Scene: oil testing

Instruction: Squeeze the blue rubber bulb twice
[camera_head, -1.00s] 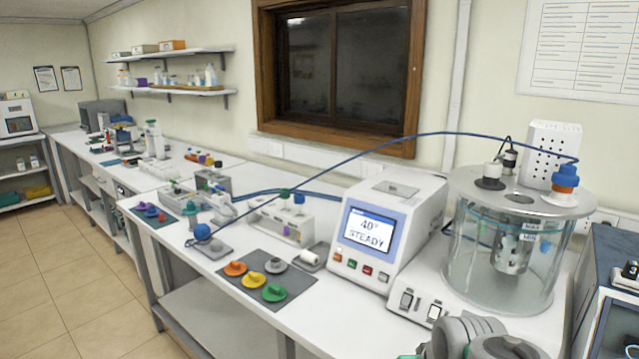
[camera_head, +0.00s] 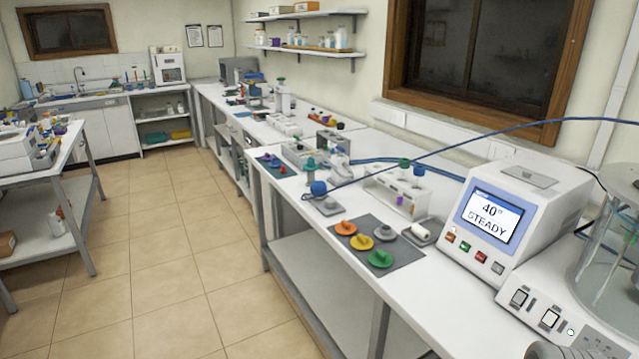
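The blue rubber bulb (camera_head: 318,188) sits near the front edge of the white bench, on or just above a small grey plate (camera_head: 327,207). A blue tube (camera_head: 440,146) runs from beside it up to the right and out of the picture. My gripper's fingers are not in view. A rounded grey part of my arm shows at the bottom right edge, well to the right of the bulb and nearer to me.
A grey mat (camera_head: 402,247) holds orange, yellow, green and grey knobbed discs. The white heater unit (camera_head: 510,215) reads 40° STEADY. A glass bath (camera_head: 612,235) stands at the right. Tiled floor (camera_head: 190,260) lies clear at left.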

